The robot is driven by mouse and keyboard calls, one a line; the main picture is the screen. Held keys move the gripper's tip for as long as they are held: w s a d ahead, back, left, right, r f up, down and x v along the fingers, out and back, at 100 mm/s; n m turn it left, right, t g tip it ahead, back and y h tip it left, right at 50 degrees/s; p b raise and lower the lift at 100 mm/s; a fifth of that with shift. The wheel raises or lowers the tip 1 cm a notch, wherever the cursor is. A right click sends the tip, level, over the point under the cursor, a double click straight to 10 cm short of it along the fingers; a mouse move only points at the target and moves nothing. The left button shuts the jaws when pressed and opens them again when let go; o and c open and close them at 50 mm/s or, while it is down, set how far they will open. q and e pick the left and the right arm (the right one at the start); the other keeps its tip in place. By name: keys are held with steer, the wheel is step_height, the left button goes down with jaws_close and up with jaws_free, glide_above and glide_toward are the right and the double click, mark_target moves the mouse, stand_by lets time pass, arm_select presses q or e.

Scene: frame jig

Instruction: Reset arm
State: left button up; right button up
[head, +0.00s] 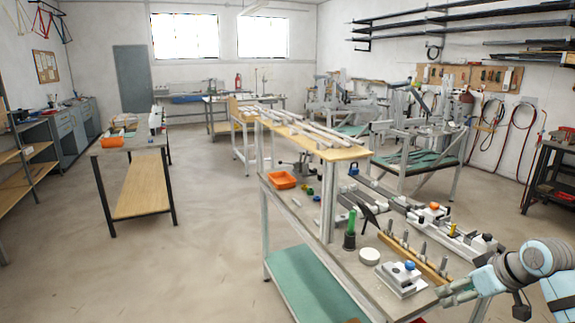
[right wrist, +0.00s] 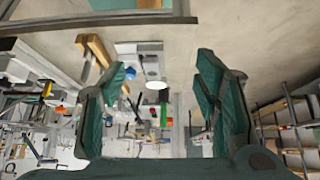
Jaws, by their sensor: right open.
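My right arm comes in at the lower right of the head view. Its gripper (head: 455,290) is beside the right end of the workbench (head: 322,243), close to the white block with a blue knob (head: 402,279). In the right wrist view the two dark green fingers of this gripper (right wrist: 163,72) stand wide apart, with nothing between them. Beyond them the bench items look upside down, with a white round piece (right wrist: 157,85) in the gap. My left gripper is not in view.
The bench holds a green-handled tool (head: 350,230), a white round piece (head: 369,256), a wooden strip with upright pegs (head: 413,255) and an orange tray (head: 282,180). A raised wooden shelf (head: 345,153) stands behind. Open floor (head: 205,235) lies to the left.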

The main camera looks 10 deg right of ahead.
steer(key=w+d+f+m+t+h, duration=0.3)
steer(key=w+d+f+m+h, duration=0.1)
steer(key=w+d+f, duration=0.35)
steer(key=s+a+f+g, duration=0.15)
steer(key=s+f, duration=0.35)
steer(key=f, duration=0.5)
steer(key=s+a+f+h, duration=0.1)
steer(key=s+a+f, duration=0.2)
steer(key=s+f, duration=0.5)
steer(key=s+a+f+g, duration=0.1)
steer(key=s+a+f, duration=0.15)
steer(key=f, duration=0.95)
steer(key=s+a+f+g+y, duration=0.1)
steer(key=s+a+f, duration=0.4)
steer(key=s, duration=0.7)
steer(key=s+a+f+n+g+y, duration=0.1)
steer(key=s+a+f+g, duration=0.2)
steer(key=s, duration=0.9)
steer(key=s+a+f+g, duration=0.2)
steer(key=s+a+f, duration=0.5)
steer(key=s+a, duration=0.3)
steer(key=shift+s+a+f+n+y, duration=0.15)
steer(key=shift+s+f+n+y, duration=0.2)
steer(key=shift+s, duration=0.85)
steer(key=shift+w, duration=0.1)
